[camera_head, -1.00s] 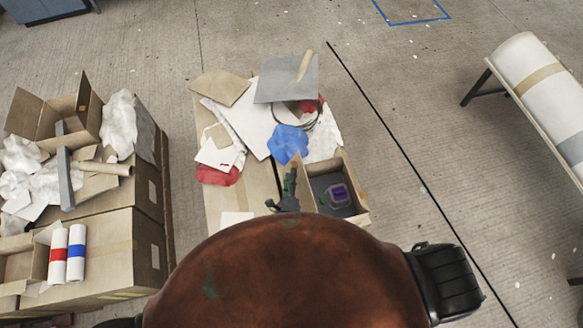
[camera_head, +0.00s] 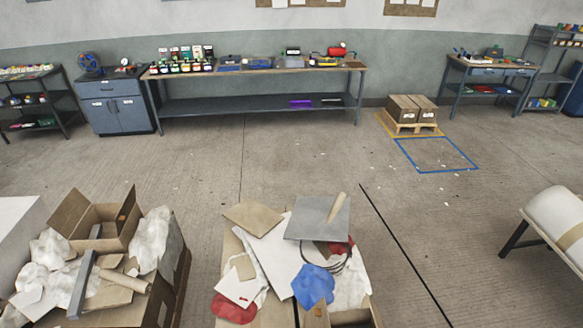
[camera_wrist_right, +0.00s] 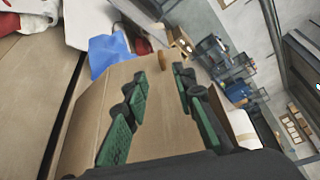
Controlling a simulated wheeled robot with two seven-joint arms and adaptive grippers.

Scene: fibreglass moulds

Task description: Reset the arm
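My right gripper (camera_wrist_right: 160,76) shows in the right wrist view. Its two green-padded fingers stand apart with nothing between them. Behind them is a brown cardboard surface (camera_wrist_right: 92,120), and the blue crumpled cloth (camera_wrist_right: 107,52) lies beyond it. How far the fingers are from the cardboard, I cannot tell. Neither of my arms shows in the head view, and my left gripper is in no current view.
In the head view a cluttered cardboard stack holds a grey sheet (camera_head: 318,218), a blue cloth (camera_head: 313,285) and a red cloth (camera_head: 234,307). An open carton (camera_head: 97,218) is at left, a white roll (camera_head: 560,215) at right.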

